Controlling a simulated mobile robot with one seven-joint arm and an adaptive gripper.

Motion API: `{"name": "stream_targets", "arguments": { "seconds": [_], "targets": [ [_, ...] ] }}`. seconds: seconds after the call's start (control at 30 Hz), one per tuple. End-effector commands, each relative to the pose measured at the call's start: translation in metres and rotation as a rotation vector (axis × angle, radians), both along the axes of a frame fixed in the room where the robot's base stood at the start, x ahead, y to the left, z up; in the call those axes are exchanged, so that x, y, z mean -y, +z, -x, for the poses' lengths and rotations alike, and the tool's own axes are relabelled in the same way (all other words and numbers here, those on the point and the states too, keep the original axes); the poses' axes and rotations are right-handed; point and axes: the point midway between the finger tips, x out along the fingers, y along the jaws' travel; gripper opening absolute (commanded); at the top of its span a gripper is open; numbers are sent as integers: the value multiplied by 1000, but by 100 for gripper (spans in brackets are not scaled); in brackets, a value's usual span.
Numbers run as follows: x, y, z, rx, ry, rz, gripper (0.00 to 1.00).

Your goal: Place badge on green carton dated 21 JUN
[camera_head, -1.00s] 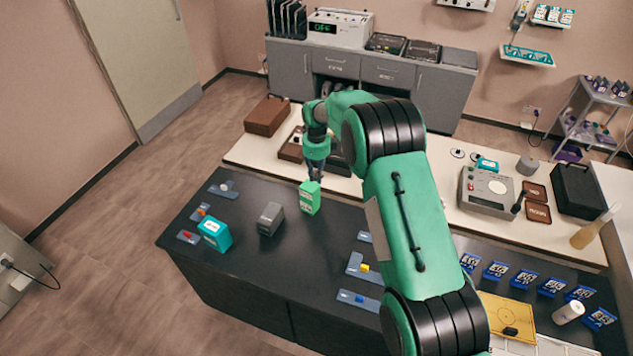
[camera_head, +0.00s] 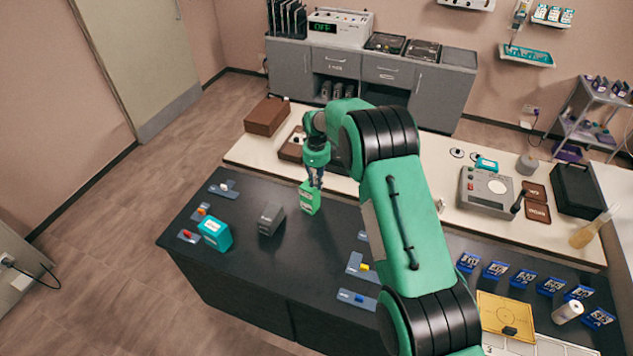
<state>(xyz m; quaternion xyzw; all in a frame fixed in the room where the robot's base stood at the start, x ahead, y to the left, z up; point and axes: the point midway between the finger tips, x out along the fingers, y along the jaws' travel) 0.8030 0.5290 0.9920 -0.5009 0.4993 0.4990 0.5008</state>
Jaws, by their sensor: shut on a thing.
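A green carton (camera_head: 310,200) with a pale label stands upright on the dark table, right of a grey carton (camera_head: 270,219) and a teal carton (camera_head: 215,234). The date print is too small to read. My gripper (camera_head: 317,184) points down at the green carton's top right edge, with its dark fingers overlapping the carton in the picture. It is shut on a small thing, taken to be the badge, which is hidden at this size. I cannot tell whether the fingers touch the carton.
Small holders with coloured pieces line the dark table's left side (camera_head: 188,236) and right side (camera_head: 357,298). A cream counter behind bears a brown box (camera_head: 267,116) and a grey device (camera_head: 487,193). The dark table's front middle is clear.

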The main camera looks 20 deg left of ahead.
Motion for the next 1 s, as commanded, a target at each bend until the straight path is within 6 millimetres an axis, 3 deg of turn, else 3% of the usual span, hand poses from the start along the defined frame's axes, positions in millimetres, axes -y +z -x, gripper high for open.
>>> {"name": "stream_targets", "arguments": {
  "seconds": [0.23, 0.27, 0.37, 0.77, 1.0],
  "targets": [
    [0, -3, 0, 0, 0, 0, 0],
    [0, -4, 0, 0, 0, 0, 19],
    [0, -3, 0, 0, 0, 0, 36],
    [0, 0, 0, 0, 0, 0, 36],
    [0, 16, 0, 1, 0, -1, 36]
  ]
}}
